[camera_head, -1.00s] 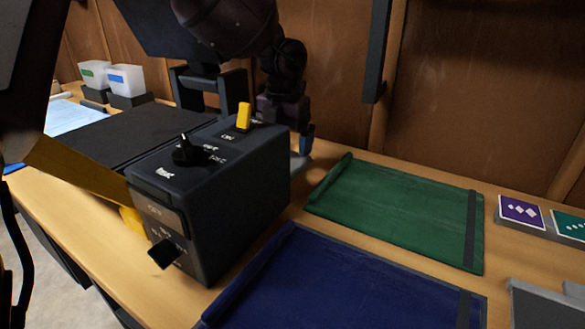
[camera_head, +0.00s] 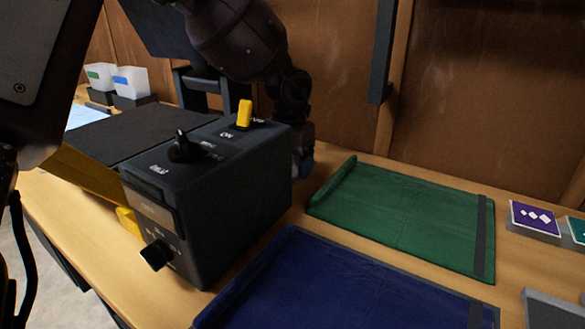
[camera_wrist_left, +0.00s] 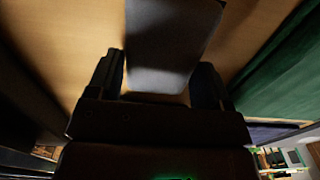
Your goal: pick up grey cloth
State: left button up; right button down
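A grey cloth-like piece (camera_wrist_left: 172,45) lies over the wooden surface in the left wrist view, its near end between my left fingers. My left gripper (camera_wrist_left: 160,85) has its fingers apart, one on each side of this piece; I cannot tell whether they touch it. In the head view my left gripper (camera_head: 304,165) is low behind the black control box, mostly hidden, and the grey piece cannot be made out there. My right gripper is not in view.
The black control box (camera_head: 225,205) with a yellow switch (camera_head: 244,114) stands in front of my left gripper. A green cloth (camera_head: 405,215) and a blue cloth (camera_head: 330,290) lie flat to the right. Purple cards (camera_head: 534,217) sit at far right. A wooden wall (camera_head: 480,100) rises behind.

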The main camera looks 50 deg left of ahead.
pick_arm(q)
jog(key=c, duration=0.5)
jog(key=shift+r, duration=0.35)
notch_tip(320, 180, up, 19)
jog(key=p, duration=0.4)
jog(key=shift+r, duration=0.15)
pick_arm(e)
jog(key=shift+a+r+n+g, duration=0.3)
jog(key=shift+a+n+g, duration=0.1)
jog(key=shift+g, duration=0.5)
pick_arm(q)
jog(key=o, duration=0.4)
jog(key=shift+c, duration=1.5)
